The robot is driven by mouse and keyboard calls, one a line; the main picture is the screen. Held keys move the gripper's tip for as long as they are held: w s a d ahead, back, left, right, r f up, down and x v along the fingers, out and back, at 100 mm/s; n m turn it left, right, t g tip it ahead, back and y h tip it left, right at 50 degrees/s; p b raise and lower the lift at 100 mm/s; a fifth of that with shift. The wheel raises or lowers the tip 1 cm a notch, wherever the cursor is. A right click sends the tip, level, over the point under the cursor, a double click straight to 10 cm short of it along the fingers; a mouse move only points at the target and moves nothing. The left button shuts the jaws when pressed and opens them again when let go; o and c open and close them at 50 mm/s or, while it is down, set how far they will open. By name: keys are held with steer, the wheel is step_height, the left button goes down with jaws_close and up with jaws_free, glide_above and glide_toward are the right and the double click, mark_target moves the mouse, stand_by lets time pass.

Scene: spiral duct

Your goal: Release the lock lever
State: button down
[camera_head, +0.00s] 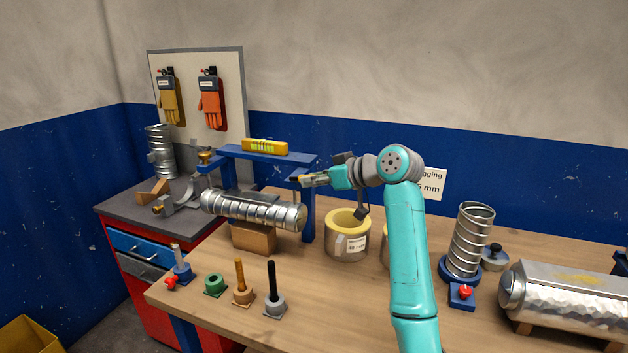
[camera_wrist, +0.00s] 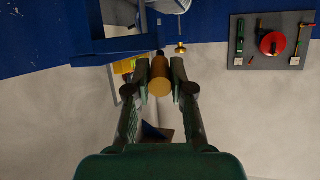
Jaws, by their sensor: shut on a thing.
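My gripper (camera_head: 303,181) reaches in from the right to the right post of the blue frame (camera_head: 262,154). In the wrist view, the fingers of my gripper (camera_wrist: 160,70) are shut on a tan cylindrical handle (camera_wrist: 159,84), which I take to be the lock lever. In the head view only a small tan bit of this lever (camera_head: 295,178) shows at the fingertips, so its angle and its joint to the frame are hidden. A ribbed metal spiral duct (camera_head: 250,209) lies below the frame's top bar.
A wooden block (camera_head: 254,237) is under the duct. A yellow level (camera_head: 265,146) rests on the top bar, and a brass knob (camera_head: 206,156) is at its left end. A cream lagging ring (camera_head: 347,240) stands below my wrist. Several small posts stand along the bench's front left.

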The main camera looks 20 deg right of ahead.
steer(key=s+a+m+t+h, duration=0.1)
steer(key=a+m+h, duration=0.6)
steer(key=m+h, duration=0.5)
steer(key=shift+a+t+h, duration=0.3)
steer(key=shift+t+h, duration=0.1)
steer(key=shift+h, duration=0.3)
steer(key=c, duration=1)
jaws_free()
steer(key=v, duration=1.2)
